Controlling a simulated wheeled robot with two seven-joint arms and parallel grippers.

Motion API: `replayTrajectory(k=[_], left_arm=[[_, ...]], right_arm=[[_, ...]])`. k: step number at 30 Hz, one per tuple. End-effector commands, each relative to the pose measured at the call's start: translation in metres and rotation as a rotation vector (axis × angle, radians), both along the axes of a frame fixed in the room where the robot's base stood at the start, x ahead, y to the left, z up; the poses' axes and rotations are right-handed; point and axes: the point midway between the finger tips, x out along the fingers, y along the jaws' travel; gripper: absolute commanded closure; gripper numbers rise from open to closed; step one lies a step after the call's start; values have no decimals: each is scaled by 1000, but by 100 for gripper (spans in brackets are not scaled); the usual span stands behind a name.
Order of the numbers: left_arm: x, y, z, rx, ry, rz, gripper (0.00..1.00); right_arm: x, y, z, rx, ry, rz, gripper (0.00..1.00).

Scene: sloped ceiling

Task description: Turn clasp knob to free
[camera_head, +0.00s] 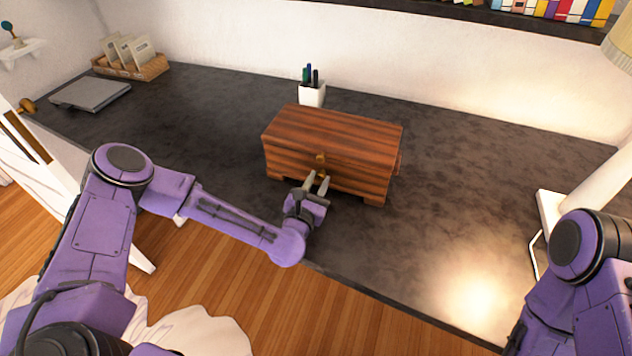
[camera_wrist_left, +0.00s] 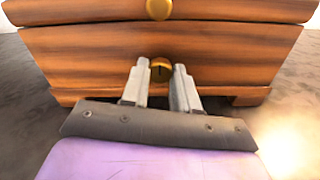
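A striped wooden box (camera_head: 330,145) with a closed lid stands on the dark desk. On its front is a brass clasp: an upper brass piece (camera_wrist_left: 158,9) at the lid edge and a round knob (camera_wrist_left: 160,69) with a dark slot below it. In the head view the brass clasp (camera_head: 320,158) shows above my left fingertips. My left gripper (camera_head: 316,181) is open and points at the box front. In the left wrist view its two fingers (camera_wrist_left: 162,82) are apart, with the knob seen between their tips. Contact with the knob cannot be told. My right gripper is out of view.
A white pen cup (camera_head: 312,94) stands behind the box. A card rack (camera_head: 130,68) and a grey flat device (camera_head: 90,93) are at the back left. A white lamp (camera_head: 585,195) stands at the right. The desk on both sides of the box is clear.

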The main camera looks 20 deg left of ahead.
Motion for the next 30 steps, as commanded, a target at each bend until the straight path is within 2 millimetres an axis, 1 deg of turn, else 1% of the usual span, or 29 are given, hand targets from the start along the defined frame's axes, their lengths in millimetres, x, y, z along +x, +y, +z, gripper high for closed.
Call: replayTrajectory(k=[1, 2, 4, 5, 14, 20, 30], left_arm=[[0, 0, 0, 1, 0, -2, 94], [0, 0, 0, 1, 0, -2, 100], [0, 0, 0, 1, 0, -2, 100], [0, 4, 0, 1, 0, -1, 100], [0, 0, -1, 52, -3, -2, 100], [0, -1, -2, 176, -9, -4, 100], [0, -2, -2, 491, -20, -6, 100]], right_arm=[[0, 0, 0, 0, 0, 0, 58], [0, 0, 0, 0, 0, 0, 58], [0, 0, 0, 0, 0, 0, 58], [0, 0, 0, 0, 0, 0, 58], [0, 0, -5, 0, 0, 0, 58], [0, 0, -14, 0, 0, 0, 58], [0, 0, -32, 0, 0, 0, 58]])
